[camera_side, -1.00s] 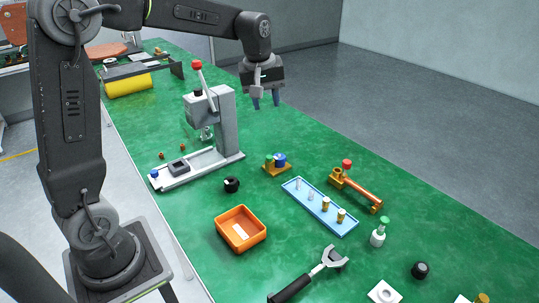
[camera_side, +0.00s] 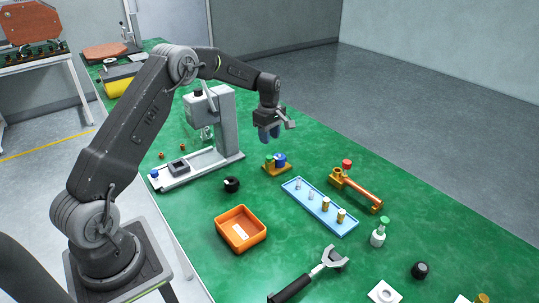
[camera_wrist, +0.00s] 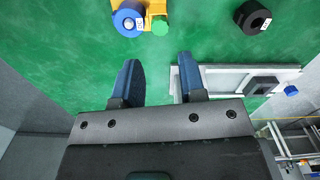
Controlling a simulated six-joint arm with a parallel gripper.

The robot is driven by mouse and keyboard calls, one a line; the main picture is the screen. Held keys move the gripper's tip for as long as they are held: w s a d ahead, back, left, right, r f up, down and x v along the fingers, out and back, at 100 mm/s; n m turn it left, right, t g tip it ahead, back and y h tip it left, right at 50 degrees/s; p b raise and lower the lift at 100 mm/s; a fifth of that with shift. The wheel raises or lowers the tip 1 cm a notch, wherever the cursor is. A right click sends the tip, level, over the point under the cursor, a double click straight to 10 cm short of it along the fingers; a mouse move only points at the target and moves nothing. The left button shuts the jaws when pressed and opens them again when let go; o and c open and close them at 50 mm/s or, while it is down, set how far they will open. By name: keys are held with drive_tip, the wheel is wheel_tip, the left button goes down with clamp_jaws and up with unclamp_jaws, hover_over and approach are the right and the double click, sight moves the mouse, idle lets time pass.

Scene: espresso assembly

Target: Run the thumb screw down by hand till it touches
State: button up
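Which part is the thumb screw is not certain. A blue knob (camera_side: 280,159) sits on a small yellow bracket (camera_side: 275,171) beside a green-topped piece. In the wrist view the blue knob (camera_wrist: 126,22), the green cap (camera_wrist: 160,27) and the bracket (camera_wrist: 149,6) lie beyond my fingertips. A small blue knob (camera_side: 154,173) also sits at the near end of the press's pale base (camera_side: 205,167); it shows in the wrist view (camera_wrist: 291,90). My gripper (camera_side: 269,134) hangs above the table behind the bracket. Its blue fingers (camera_wrist: 158,68) are apart with nothing between them.
The grey press (camera_side: 228,120) stands close left of my gripper.

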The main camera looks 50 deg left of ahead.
sight(269, 157)
wheel_tip(269, 157, down, 8)
drive_tip(key=shift+r, duration=0.1)
idle(0.4)
drive_tip(key=c, duration=0.7)
drive_tip(key=shift+o, duration=0.2)
drive_tip(key=shift+m, duration=0.3)
